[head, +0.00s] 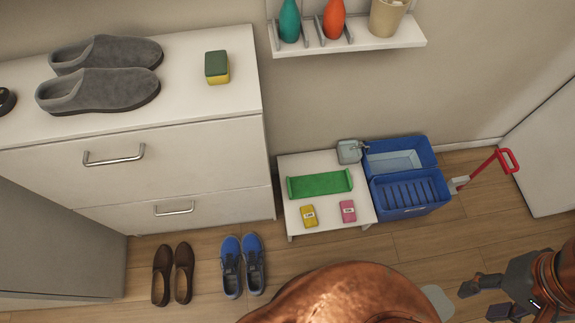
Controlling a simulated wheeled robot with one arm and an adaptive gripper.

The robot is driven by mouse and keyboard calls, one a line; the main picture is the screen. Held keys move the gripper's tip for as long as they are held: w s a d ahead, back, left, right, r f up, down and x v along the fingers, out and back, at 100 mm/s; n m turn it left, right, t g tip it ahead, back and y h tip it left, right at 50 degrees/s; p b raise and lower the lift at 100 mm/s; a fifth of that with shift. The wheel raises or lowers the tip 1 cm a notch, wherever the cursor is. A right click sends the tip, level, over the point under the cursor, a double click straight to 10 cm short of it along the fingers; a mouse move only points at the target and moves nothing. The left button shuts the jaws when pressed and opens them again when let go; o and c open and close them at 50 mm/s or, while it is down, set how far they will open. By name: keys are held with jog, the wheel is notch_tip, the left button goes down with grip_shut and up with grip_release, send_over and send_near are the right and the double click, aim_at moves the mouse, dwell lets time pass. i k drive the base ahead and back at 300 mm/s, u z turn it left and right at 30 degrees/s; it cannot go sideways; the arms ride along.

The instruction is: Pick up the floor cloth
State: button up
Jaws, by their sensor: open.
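A flat pale grey piece (438,298), which looks like the floor cloth, lies on the wooden floor at the bottom right of the head view. Its left part is hidden behind my copper-coloured body. My gripper (479,301) is to the right of it, with its fingers pointing left toward it. The gripper is open, with nothing seen between the fingers. A gap of floor shows between the fingertips and the cloth in the picture. I cannot tell how high the gripper is above the floor.
A low white table (327,221) holds a green tray (320,183), a yellow pack (309,215) and a pink pack (348,211). Blue shoes (243,266) and brown shoes (172,274) are on the floor.

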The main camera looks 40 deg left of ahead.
aim_at(307, 212)
jog(key=u, duration=1.65)
jog(key=k, duration=0.3)
jog(key=u, duration=0.05)
jog(key=i, duration=0.3)
jog(key=k, duration=0.1)
jog(key=u, duration=0.75)
